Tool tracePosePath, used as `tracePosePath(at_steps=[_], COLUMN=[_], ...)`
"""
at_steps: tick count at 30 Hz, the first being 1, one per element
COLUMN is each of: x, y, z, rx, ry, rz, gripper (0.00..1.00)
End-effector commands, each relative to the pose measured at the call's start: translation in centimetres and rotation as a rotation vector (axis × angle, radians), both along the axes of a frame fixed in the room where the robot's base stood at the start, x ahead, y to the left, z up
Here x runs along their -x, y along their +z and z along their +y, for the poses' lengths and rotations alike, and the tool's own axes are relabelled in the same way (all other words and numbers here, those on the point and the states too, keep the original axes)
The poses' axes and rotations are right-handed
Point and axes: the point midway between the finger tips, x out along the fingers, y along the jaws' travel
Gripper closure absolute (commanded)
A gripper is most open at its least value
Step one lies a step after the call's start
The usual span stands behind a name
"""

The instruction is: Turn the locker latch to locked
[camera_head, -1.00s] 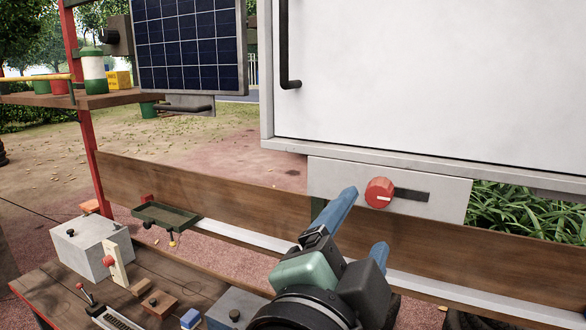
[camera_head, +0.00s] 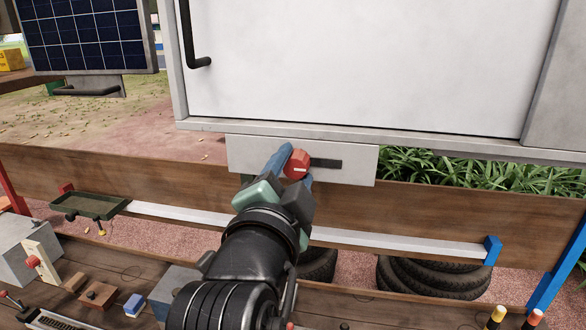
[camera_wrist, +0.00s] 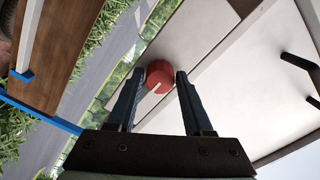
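The locker latch is a round red knob (camera_head: 297,163) with a pale pointer line, on a light grey plate (camera_head: 352,173) under the white locker (camera_head: 370,65). A dark slot or bar (camera_head: 327,163) runs to the right from the knob. In the wrist view the red knob (camera_wrist: 160,75) sits between the tips of my gripper's two blue fingers (camera_wrist: 155,82). The fingers are apart, one on each side of the knob; I cannot tell whether they touch it. In the head view my gripper (camera_head: 290,165) reaches up to the knob and hides part of the plate.
A wooden rail (camera_head: 420,212) runs below the plate, with a workbench (camera_head: 60,262) of small fixtures lower left. A green tray (camera_head: 90,206) is mounted at left. Stacked tyres (camera_head: 430,277) lie behind the rail. A black locker handle (camera_head: 188,40) hangs at upper left.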

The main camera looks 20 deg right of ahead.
Motion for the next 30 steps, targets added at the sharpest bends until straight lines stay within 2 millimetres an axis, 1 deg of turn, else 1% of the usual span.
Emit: tracePosePath(at_steps=[1, 5, 6, 8, 14, 20, 26, 30], x=[0.01, 0.01, 0.02, 0.01, 0.02, 0.01, 0.00, 0.00], y=[0.01, 0.01, 0.00, -0.01, -0.01, -0.02, 0.01, 0.04], z=[0.01, 0.02, 0.01, 0.02, 0.01, 0.00, -0.02, -0.02], rx=[0.000, 0.000, 0.000, 0.001, 0.004, 0.043, 0.142, 0.242], ry=[0.000, 0.000, 0.000, 0.000, -0.001, -0.001, -0.001, -0.001], rz=[0.000, 0.000, 0.000, 0.001, 0.003, 0.030, 0.096, 0.163], gripper=[0.60, 0.83, 0.90, 1.00, 1.00, 1.00, 1.00, 1.00])
